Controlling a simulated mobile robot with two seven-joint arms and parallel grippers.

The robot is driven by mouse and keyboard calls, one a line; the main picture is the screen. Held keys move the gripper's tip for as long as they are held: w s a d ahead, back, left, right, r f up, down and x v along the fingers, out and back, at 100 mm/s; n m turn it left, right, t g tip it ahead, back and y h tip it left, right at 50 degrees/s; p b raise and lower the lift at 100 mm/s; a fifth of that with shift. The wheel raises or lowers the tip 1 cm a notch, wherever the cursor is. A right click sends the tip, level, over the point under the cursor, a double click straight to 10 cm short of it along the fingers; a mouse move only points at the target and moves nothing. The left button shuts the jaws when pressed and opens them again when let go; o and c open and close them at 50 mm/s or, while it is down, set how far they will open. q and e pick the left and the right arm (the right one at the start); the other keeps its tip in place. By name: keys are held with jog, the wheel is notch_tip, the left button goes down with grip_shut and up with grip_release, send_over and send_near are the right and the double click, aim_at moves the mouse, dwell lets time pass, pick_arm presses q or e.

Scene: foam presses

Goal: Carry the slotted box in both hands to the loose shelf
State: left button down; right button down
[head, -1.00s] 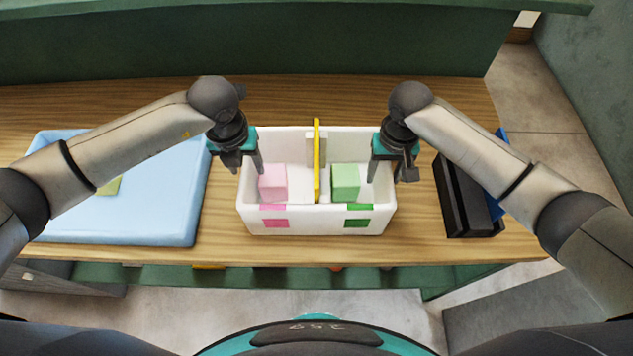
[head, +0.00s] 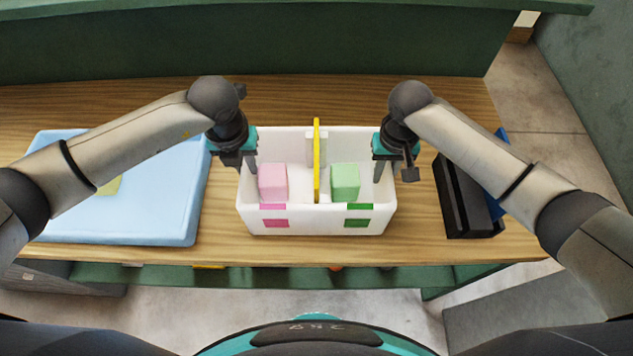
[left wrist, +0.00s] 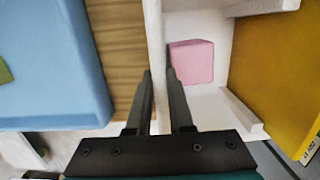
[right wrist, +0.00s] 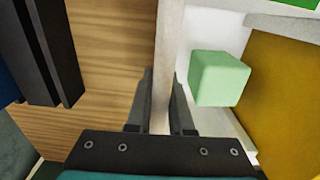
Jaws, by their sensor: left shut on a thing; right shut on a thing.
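The white slotted box (head: 316,222) stands on the wooden table in the middle of the head view. A yellow divider (head: 317,160) stands upright in it, with a pink block (head: 273,183) in the left compartment and a green block (head: 345,181) in the right one. My left gripper (head: 247,168) is shut on the box's left wall, one finger on each side, as the left wrist view (left wrist: 158,88) shows. My right gripper (head: 384,168) is shut on the right wall in the same way, also seen in the right wrist view (right wrist: 162,90). I cannot make out the loose shelf for certain.
A light blue slab (head: 150,215) with a yellow-green patch lies on the table left of the box. A black slotted holder (head: 465,200) with a blue piece stands to the right. A green panel (head: 250,45) rises behind. Bare table (head: 220,215) shows on both sides of the box.

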aim_at(388, 165)
pick_arm(q)
jog(key=shift+r, duration=0.2)
pick_arm(e)
jog(key=shift+r, duration=0.2)
